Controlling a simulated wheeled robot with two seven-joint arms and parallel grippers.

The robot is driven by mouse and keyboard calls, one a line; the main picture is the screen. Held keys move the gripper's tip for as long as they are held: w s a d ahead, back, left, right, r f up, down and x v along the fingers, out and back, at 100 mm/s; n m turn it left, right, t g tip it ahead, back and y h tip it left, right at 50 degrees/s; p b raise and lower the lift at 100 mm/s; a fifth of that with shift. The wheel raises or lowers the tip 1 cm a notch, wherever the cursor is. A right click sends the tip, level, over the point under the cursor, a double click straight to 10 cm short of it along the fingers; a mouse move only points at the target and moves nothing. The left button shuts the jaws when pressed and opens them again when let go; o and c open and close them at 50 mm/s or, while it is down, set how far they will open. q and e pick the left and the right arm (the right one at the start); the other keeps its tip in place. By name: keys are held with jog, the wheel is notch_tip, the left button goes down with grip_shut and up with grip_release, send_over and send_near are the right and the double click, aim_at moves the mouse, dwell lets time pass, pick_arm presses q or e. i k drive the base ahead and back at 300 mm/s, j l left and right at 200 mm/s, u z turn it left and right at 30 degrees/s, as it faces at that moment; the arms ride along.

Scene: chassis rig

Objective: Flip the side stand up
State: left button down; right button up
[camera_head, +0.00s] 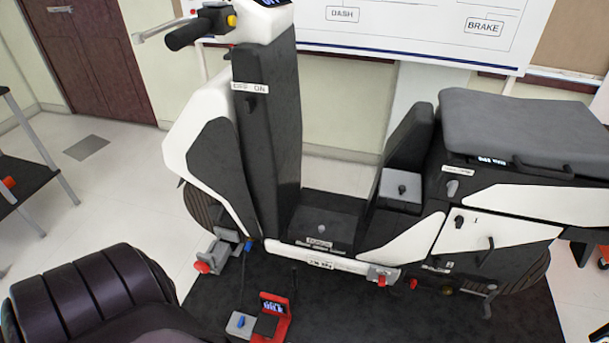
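A white and black scooter (395,232) stands upright on a dark mat, its handlebar at the upper left and its grey seat at the right. I cannot pick out the side stand for certain. A thin dark rod (295,278) reaches down from the scooter's lower edge near the floorboard. A small grey bent lever (487,305) hangs below the rear body. Neither of my grippers is in view.
Clamps with red knobs stand at the front (203,267) and under the middle (381,277) of the scooter. A red device (272,318) with a lit screen lies on the mat (400,318). A dark table (30,183) is at the left. White floor is open between.

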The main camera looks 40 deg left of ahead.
aim_at(295, 288)
jog(key=j+z, duration=0.15)
jog(key=j, duration=0.5)
jog(key=k+j+z, duration=0.1)
jog(key=j, duration=0.5)
jog(key=k+j+z, duration=0.15)
jog(key=j, duration=0.5)
